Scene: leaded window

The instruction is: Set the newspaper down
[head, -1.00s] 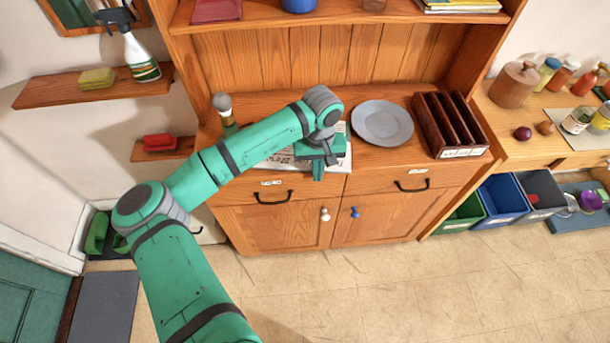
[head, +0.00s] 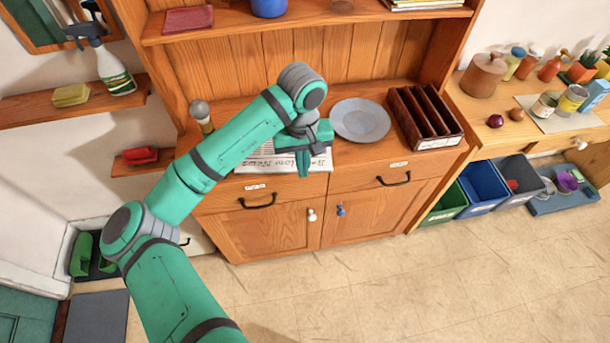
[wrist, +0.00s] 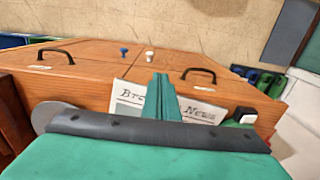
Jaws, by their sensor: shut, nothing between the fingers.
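The newspaper (head: 264,161) lies on the wooden dresser's counter, left of the grey plate, its front edge near the counter's front edge. It also shows in the wrist view (wrist: 130,98), with part of its printed title readable. My gripper (head: 304,170) is over the newspaper's right part and hides some of it. In the wrist view my gripper's fingers (wrist: 161,95) are together in front of the paper, with nothing between them. I cannot tell whether the fingertips touch the paper.
A grey plate (head: 361,120) and a dark wooden rack (head: 425,116) stand right of the newspaper. A grey-topped shaker (head: 201,115) stands at the left. Shelves rise behind the counter. Bins (head: 483,188) stand on the floor at right. The floor in front is clear.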

